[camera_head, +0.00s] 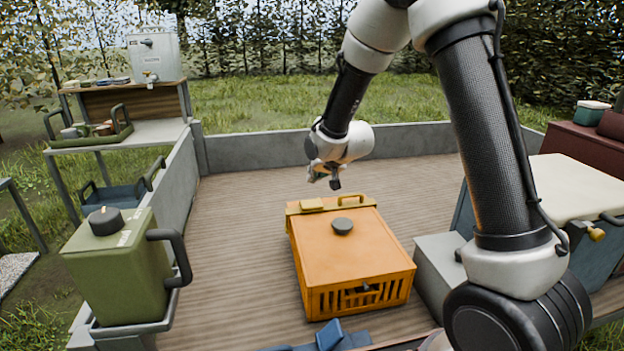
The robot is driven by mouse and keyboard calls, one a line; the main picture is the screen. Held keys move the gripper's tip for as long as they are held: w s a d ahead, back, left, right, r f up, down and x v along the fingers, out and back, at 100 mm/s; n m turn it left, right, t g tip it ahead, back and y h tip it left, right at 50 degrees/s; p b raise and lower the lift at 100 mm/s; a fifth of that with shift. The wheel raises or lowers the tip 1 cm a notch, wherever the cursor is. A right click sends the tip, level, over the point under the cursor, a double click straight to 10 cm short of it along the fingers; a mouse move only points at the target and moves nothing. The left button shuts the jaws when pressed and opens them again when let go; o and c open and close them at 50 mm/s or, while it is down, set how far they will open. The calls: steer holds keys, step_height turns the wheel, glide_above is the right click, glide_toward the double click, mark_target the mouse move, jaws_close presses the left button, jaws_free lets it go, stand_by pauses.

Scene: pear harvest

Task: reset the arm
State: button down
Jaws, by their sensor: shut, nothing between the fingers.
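A dark round knob (342,225) sits on the crate's top. No pear can be made out.
The crate stands on a wooden deck (225,250) with low grey walls. A green canister (120,265) stands at the left, a cooler with a cream lid (575,183) at the right. A shelf (140,132) stands at the back left. The deck left of the crate is clear.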

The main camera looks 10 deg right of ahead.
steer(key=shift+s+r, duration=0.2)
steer(key=shift+s, duration=0.05)
steer(key=s+d+f+n+g+h, duration=0.1)
steer(key=s+d+f+g, duration=0.15)
steer(key=s, duration=0.35)
steer(key=s+d+f+n+g+h, duration=0.1)
steer(key=s+f+g, duration=0.15)
steer(key=s, duration=0.25)
steer(key=s+d+r, duration=0.5)
steer(key=s+r, duration=0.2)
steer(key=s, duration=0.2)
steer(key=s+d+r, duration=0.5)
steer(key=s+r, duration=0.1)
steer(key=s, duration=0.3)
steer(key=s+d+r, duration=0.5)
steer(key=s+r, duration=0.2)
steer(key=s, duration=0.3)
steer(key=shift+r+h, duration=0.3)
steer(key=shift+h, duration=0.1)
